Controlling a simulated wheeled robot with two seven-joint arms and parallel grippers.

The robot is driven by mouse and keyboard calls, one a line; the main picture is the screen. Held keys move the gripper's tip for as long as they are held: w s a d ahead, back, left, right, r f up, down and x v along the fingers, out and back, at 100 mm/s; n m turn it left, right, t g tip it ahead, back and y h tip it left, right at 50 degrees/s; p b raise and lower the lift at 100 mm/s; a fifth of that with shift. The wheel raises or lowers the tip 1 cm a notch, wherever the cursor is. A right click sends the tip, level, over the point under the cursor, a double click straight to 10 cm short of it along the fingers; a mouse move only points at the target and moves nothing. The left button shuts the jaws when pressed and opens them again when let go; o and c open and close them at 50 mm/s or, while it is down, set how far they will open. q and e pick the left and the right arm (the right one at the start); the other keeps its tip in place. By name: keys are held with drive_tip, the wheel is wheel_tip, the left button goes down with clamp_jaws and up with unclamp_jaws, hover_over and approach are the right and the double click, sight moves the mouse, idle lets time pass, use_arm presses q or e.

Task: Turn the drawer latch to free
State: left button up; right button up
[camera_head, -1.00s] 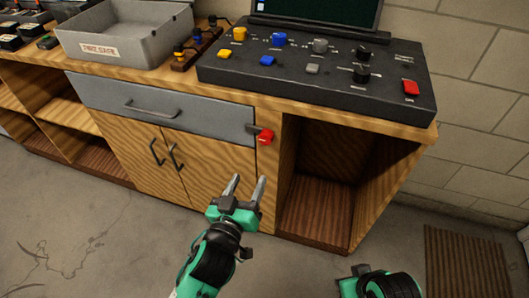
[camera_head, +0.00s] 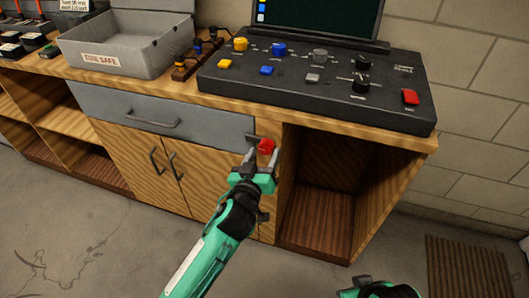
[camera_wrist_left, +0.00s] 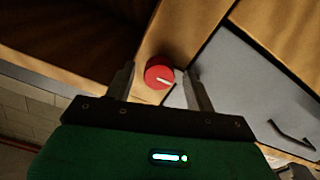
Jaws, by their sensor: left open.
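The drawer latch is a red knob (camera_head: 266,146) on the wooden post just right of the grey drawer (camera_head: 190,118). In the head view my left gripper (camera_head: 259,158) is at the knob, partly covering the post. The drawer looks shut. My right gripper (camera_head: 362,283) shows only in part at the bottom edge.
The worktop carries a black control panel (camera_head: 320,103) with coloured buttons and a grey bin (camera_head: 120,55). Cupboard doors (camera_head: 135,160) with dark handles are below the drawer. An open compartment (camera_head: 318,215) is right of the post. The floor in front is clear.

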use_arm(q)
drive_tip(key=shift+w+d, duration=0.2)
drive_tip(key=shift+w, duration=0.45)
use_arm(e)
drive_tip(key=shift+a, duration=0.1)
